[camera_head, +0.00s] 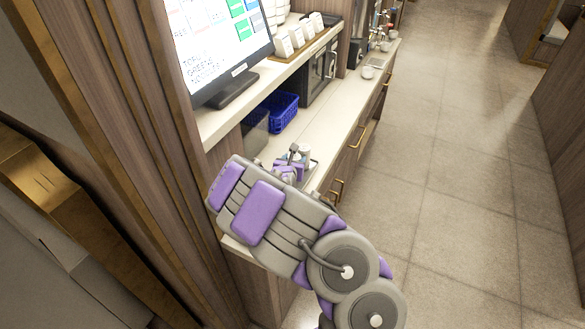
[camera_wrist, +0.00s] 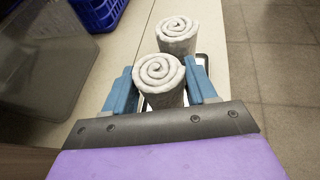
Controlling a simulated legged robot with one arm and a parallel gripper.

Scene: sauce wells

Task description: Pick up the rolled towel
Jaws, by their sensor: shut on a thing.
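Two white rolled towels with spiral ends stand upright in the wrist view. The nearer rolled towel (camera_wrist: 161,82) is between the two blue fingers of my gripper (camera_wrist: 158,78), which is shut on it. The farther rolled towel (camera_wrist: 177,34) stands just beyond it, on or over a dark-rimmed tray (camera_wrist: 203,62). In the head view my gripper (camera_head: 290,166) is over the counter, and its arm hides most of the held towel. Whether the held towel's base touches the tray is hidden.
The pale counter (camera_head: 335,133) runs along the left with wooden drawers below. A blue basket (camera_head: 281,110) stands behind the gripper beside a dark translucent bin (camera_wrist: 38,70). A monitor (camera_head: 220,45) and shelf overhang the counter. The tiled floor (camera_head: 450,180) at right is clear.

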